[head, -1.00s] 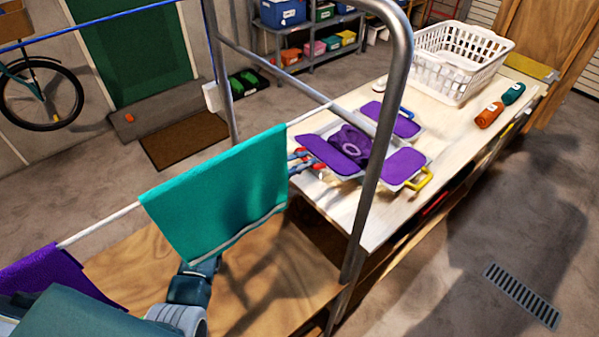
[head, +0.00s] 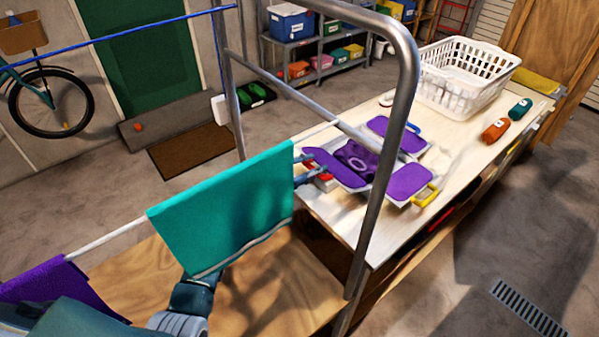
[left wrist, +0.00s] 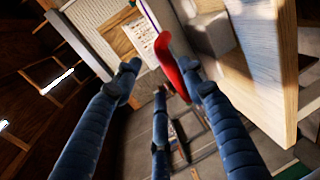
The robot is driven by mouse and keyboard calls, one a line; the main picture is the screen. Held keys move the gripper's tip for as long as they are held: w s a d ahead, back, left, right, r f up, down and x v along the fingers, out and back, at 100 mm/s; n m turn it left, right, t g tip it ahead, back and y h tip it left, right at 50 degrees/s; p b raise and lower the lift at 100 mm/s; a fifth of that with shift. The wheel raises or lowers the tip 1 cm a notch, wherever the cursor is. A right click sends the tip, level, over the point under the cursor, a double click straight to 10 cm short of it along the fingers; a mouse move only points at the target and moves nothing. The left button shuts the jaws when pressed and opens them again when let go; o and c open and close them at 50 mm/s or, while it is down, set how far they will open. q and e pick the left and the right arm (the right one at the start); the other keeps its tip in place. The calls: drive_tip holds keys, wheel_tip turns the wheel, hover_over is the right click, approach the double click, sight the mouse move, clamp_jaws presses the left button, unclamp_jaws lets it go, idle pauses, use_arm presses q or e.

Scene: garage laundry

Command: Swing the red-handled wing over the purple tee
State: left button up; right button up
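The folding board lies on a pale table (head: 341,228), with purple wings around its middle. The purple tee (head: 357,157) lies bunched on the middle panel, with a lighter ring on it. The left wing (head: 333,167) lies beside the tee, on the side of the red handle (head: 319,177). My left arm passes behind a hanging teal cloth. My left gripper (head: 304,171) comes out at the red handle, partly hidden by the cloth. In the left wrist view its blue fingers are spread, with the red handle (left wrist: 171,66) between them, close to the right finger. My right gripper is not visible.
A metal rack frame (head: 377,180) stands in front of the board, with the teal cloth (head: 225,210) on its rail. A white basket (head: 465,80), an orange roll (head: 496,129) and a green roll (head: 520,109) are on the table. The table's right front is clear.

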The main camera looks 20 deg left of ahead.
use_arm(q)
drive_tip(key=v, duration=1.1)
drive_tip(key=shift+a, duration=0.25)
drive_tip(key=shift+s, duration=0.15)
